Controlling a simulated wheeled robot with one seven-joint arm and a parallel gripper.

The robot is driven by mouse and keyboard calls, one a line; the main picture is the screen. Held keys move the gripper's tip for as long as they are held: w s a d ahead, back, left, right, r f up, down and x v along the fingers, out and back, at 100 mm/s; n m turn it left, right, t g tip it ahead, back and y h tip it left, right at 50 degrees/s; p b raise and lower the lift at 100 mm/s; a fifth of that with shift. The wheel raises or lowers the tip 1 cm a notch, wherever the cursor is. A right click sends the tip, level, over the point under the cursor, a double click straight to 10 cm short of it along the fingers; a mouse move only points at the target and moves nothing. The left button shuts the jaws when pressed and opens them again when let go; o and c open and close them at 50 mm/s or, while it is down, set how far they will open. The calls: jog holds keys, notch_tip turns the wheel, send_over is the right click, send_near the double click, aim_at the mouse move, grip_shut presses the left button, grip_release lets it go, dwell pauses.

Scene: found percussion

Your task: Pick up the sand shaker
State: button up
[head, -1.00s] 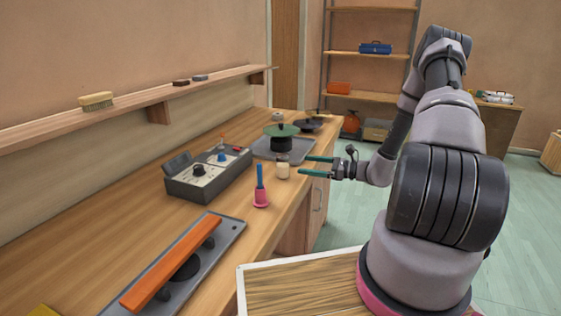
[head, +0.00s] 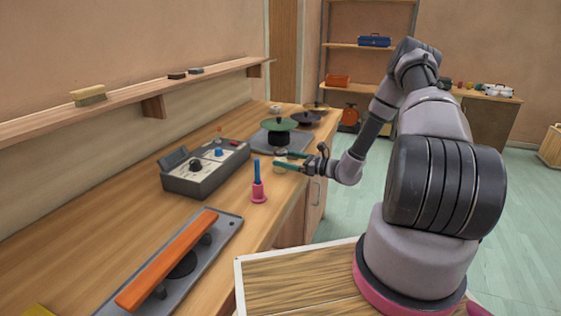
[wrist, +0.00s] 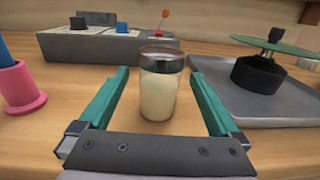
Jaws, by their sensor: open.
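In the head view the sand shaker (head: 279,165) is partly hidden behind my gripper (head: 281,160). My gripper is open and holds nothing.
A pink bell with a blue handle (head: 259,190) stands to the left. A grey control box (wrist: 110,45) stands behind the shaker. A grey tray (wrist: 225,105) with a dark pot and green disc (wrist: 262,70) lies close on the right.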

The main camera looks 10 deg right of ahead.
jog(key=shift+x, duration=0.8)
grip_shut()
